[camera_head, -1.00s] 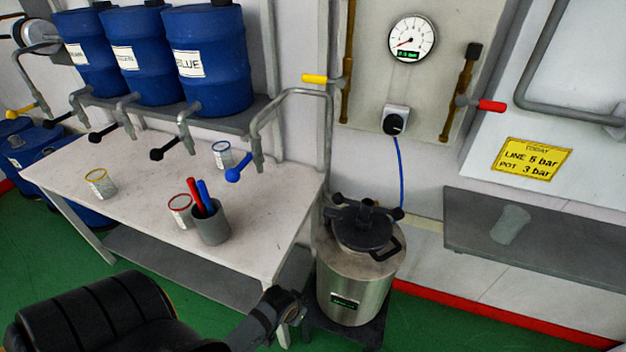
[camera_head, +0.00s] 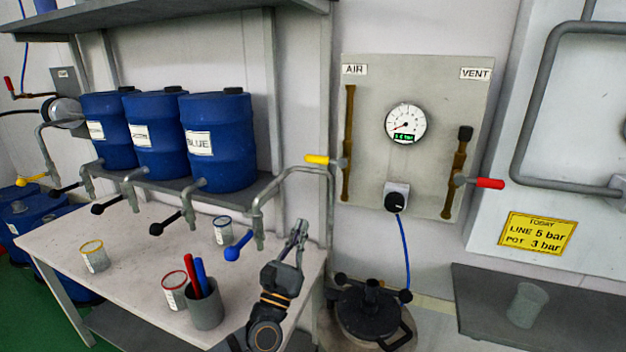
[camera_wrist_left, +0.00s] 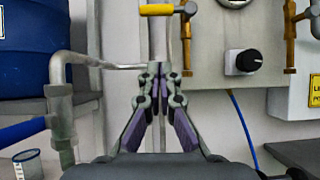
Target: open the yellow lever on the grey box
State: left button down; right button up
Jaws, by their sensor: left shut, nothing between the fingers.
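The yellow lever (camera_head: 317,160) is on the left side of the grey panel box (camera_head: 368,75), under the AIR label. It points left, and also shows at the top of the left wrist view (camera_wrist_left: 157,10). My left gripper (camera_head: 302,226) is shut and empty, with fingers pointing up, below and slightly left of the lever in the head view. In the left wrist view the fingertips (camera_wrist_left: 158,70) are below the lever, apart from it. My right gripper is not in view.
A bent grey pipe (camera_head: 290,172) with a blue-handled tap (camera_head: 239,247) is left of the lever. A red lever (camera_head: 490,183) is under VENT. The gauge (camera_head: 406,123), black knob (camera_head: 396,202) and lidded pot (camera_head: 372,315) are nearby. Cups stand on the table (camera_head: 140,275).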

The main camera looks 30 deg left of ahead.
aim_at(324, 160)
pick_arm(q)
jog(key=shift+a+n, duration=0.15)
jog(key=shift+n, duration=0.15)
jog(key=shift+r, duration=0.1)
jog(key=s+r+p+x, duration=0.1)
jog(key=p+x, duration=0.4)
jog(key=x, duration=0.7)
jog(key=shift+r, duration=0.9)
